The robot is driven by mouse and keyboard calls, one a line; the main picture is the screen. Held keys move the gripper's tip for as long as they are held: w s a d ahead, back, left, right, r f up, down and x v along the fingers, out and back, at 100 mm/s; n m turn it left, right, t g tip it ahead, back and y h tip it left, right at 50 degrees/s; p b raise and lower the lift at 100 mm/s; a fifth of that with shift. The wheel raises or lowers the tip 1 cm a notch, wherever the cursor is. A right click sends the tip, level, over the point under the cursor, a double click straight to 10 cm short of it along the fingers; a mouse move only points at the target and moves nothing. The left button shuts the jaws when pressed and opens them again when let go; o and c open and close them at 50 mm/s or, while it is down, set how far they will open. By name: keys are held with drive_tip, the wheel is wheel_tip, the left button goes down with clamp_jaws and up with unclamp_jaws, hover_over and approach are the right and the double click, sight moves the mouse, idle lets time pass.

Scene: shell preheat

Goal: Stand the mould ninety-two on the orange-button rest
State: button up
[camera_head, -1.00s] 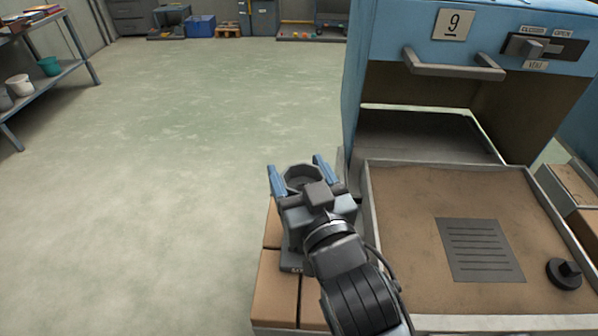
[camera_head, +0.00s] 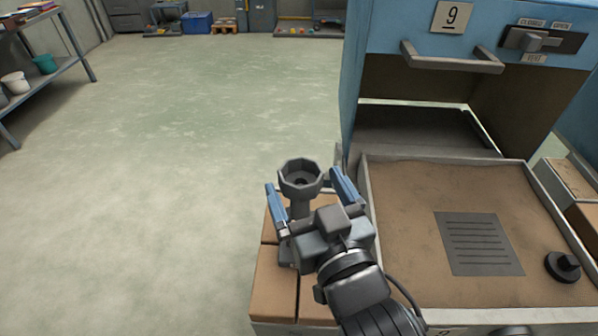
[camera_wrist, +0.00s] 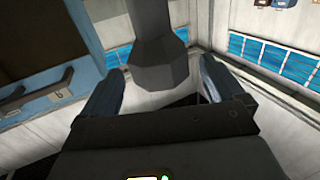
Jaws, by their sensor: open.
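A dark grey mould (camera_head: 299,172) with an eight-sided cup on a stem stands upright at the left of the sand tray, over tan blocks. My gripper (camera_head: 302,181) is open, its blue fingers on either side of the stem, below and in front of the cup. In the wrist view the mould (camera_wrist: 160,62) shows beyond and between the spread fingers, with visible gaps. Its foot is partly hidden behind my gripper. I cannot read a number on it, and no orange button shows.
A sand tray (camera_head: 400,290) with a slotted grate (camera_head: 478,244) and a black knob (camera_head: 562,266) lies right of my gripper. A blue furnace (camera_head: 400,30) marked 9, with a grey handle (camera_head: 452,58), stands behind it. Open floor (camera_head: 180,130) lies to the left.

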drive_tip(key=v, duration=0.7)
drive_tip(key=shift+b, duration=0.4)
drive_tip(key=s+d+f+m+h, duration=0.25)
drive_tip(key=s+d+f, duration=0.35)
drive_tip(key=s+d, duration=0.45)
drive_tip(key=s+d+m+g+h, duration=0.1)
drive_tip(key=s+d, duration=0.3)
drive_tip(key=s, duration=0.4)
drive_tip(key=s+d+g+h, duration=0.1)
drive_tip(key=s+d+h, duration=0.2)
drive_tip(key=s, duration=0.5)
drive_tip(key=shift+d+m, duration=0.35)
drive_tip(key=shift+d, duration=0.2)
